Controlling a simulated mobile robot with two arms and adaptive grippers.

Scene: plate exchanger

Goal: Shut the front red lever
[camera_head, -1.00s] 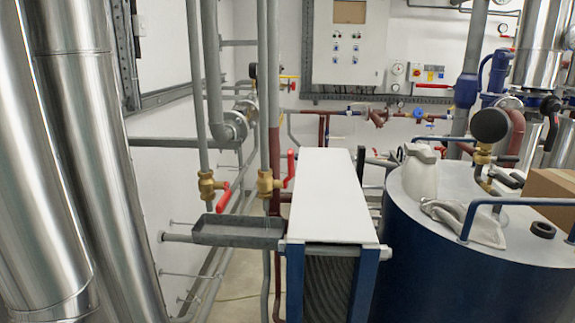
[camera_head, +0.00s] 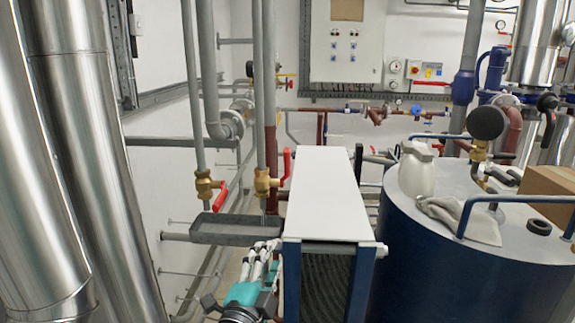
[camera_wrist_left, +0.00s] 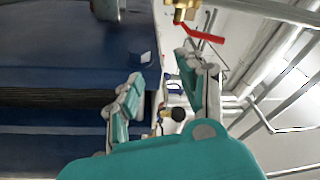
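Two brass valves with red levers stand on vertical pipes left of the plate exchanger (camera_head: 325,195). The left red lever (camera_head: 221,196) slants down beside its brass body (camera_head: 204,188). The right red lever (camera_head: 286,166) points upward beside its brass body (camera_head: 262,183). I cannot tell for sure which one is the front lever. My left gripper (camera_head: 262,250) is below both valves, near the tray, touching neither lever. In the left wrist view its fingers (camera_wrist_left: 162,72) are apart and empty. One red lever (camera_wrist_left: 202,34) shows above them there. My right gripper is not in view.
A grey tray (camera_head: 225,233) lies under the valves, just above and left of my gripper. The exchanger's blue frame is close on its right. A blue tank (camera_head: 440,265) with a white jug (camera_head: 416,172) stands at right. Steel ducts (camera_head: 85,180) fill the left.

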